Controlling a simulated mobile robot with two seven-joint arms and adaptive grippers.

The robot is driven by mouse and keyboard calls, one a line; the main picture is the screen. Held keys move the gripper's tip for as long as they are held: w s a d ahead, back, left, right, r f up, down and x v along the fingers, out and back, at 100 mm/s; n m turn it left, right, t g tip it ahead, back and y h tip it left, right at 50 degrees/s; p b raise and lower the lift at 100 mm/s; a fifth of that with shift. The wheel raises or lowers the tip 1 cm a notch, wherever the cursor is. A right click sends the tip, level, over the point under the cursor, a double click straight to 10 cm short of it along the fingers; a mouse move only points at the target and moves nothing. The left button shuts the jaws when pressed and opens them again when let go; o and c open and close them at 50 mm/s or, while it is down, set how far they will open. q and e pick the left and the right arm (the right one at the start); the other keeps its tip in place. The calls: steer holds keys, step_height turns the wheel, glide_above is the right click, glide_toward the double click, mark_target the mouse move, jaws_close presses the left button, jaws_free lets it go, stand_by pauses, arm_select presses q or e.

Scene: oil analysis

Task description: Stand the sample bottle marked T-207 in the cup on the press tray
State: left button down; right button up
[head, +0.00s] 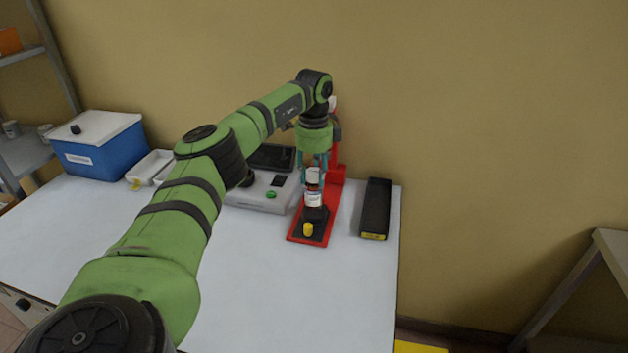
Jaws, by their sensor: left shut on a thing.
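My left gripper (313,165) points down over the red press and is shut on a small brown sample bottle (313,197) with a white label and white cap. The label is too small to read. The bottle is upright above the dark tray area of the red press (296,235). I cannot tell whether it touches the tray or stands in a cup. A yellow piece (308,229) sits on the front of the press tray, just in front of the bottle. My right gripper is not in view.
A blue box (100,150) with a white lid and a white bin (150,167) are at the back left. The table's front is clear.

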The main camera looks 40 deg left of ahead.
mark_target(314, 187)
arm_select(q)
steer(key=shift+w+a+f, duration=0.15)
steer(key=shift+w, duration=0.15)
steer(key=shift+w+a+f, duration=0.25)
step_height(314, 187, down, 4)
steer(key=shift+r+p, duration=0.2)
steer(key=shift+p, duration=0.75)
steer(key=shift+f, duration=0.25)
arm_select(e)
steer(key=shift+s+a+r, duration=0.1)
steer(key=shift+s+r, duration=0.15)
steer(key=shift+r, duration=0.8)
arm_select(q)
steer(key=shift+f, duration=0.25)
steer(key=c, duration=0.8)
jaws_free()
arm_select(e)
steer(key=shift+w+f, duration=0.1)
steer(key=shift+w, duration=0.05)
